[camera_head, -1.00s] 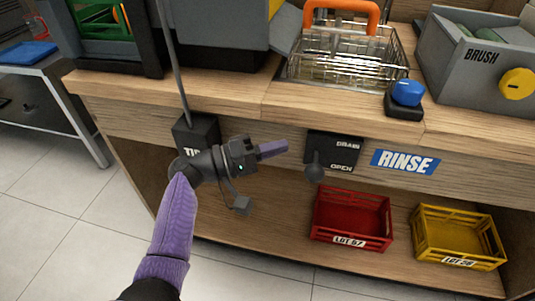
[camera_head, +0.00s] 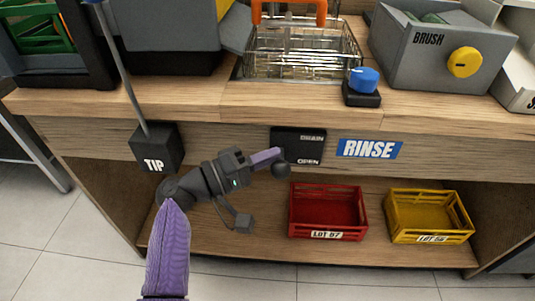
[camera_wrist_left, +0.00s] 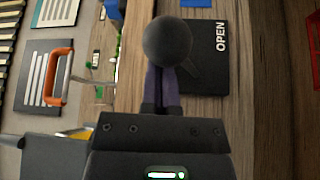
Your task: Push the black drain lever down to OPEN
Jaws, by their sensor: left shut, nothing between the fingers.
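The black drain lever ends in a round dark knob (camera_head: 281,169), at the lower left of the black DRAIN/OPEN panel (camera_head: 290,136) on the counter front. The knob sits about level with the OPEN word, slightly below it. My left gripper (camera_head: 272,154) is shut and empty, its purple fingers at the upper left of the knob. In the left wrist view the knob (camera_wrist_left: 167,41) covers the fingertips (camera_wrist_left: 163,85), and the panel (camera_wrist_left: 207,75) lies beside them. I cannot tell whether the fingers touch the knob. My right gripper is not in view.
A red crate (camera_head: 328,229) and a yellow crate (camera_head: 429,235) stand on the shelf below. A TIP box (camera_head: 155,148) with a rod is left of my wrist. A blue RINSE sign (camera_head: 369,149) is right of the panel. A blue button (camera_head: 364,80) sits on the counter.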

